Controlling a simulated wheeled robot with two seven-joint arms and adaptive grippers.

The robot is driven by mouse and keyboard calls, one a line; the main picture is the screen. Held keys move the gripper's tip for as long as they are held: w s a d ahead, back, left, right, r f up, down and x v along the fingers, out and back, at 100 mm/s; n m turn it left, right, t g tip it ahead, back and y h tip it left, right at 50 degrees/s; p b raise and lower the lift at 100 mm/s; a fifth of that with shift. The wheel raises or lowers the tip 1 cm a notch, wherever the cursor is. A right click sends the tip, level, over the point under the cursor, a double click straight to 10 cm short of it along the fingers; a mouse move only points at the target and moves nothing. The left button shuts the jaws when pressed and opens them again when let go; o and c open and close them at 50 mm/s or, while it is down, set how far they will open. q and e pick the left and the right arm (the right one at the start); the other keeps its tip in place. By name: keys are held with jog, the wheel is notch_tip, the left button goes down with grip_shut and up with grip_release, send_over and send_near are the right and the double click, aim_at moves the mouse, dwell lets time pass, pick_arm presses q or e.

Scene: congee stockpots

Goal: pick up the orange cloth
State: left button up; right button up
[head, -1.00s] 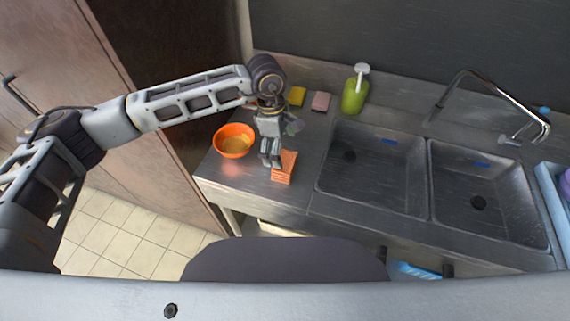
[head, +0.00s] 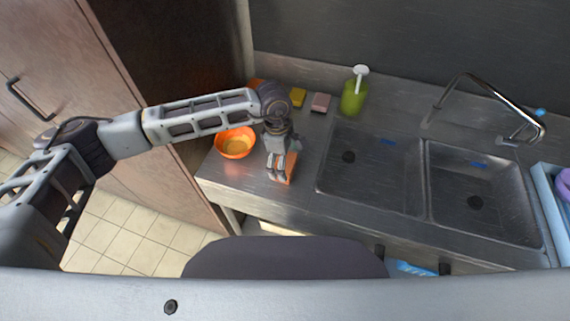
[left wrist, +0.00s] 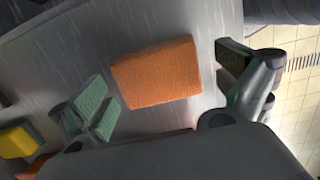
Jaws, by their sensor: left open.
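The orange cloth (head: 286,170) lies folded on the steel counter, left of the sinks. In the head view my left gripper (head: 276,172) hangs over it and hides part of it. In the left wrist view the cloth (left wrist: 157,74) shows as a textured orange block between the two spread fingers of my left gripper (left wrist: 165,85). The fingers are apart from the cloth on both sides, and nothing is held. My right gripper is in neither view.
An orange bowl (head: 236,142) stands left of the cloth. A yellow sponge (head: 298,97), a pink sponge (head: 320,102) and a green soap bottle (head: 353,98) stand behind. A double sink (head: 372,172) with a tap (head: 497,99) is at the right. The counter front edge is close.

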pick_arm(q)
jog(key=shift+d+f, duration=0.1)
jog(key=shift+f, duration=0.6)
jog(key=c, duration=1)
jog(key=shift+r, duration=0.8)
notch_tip(320, 180, up, 8)
jog(key=shift+r+b, duration=0.1)
jog(key=shift+b, duration=0.8)
jog(key=shift+r, duration=0.1)
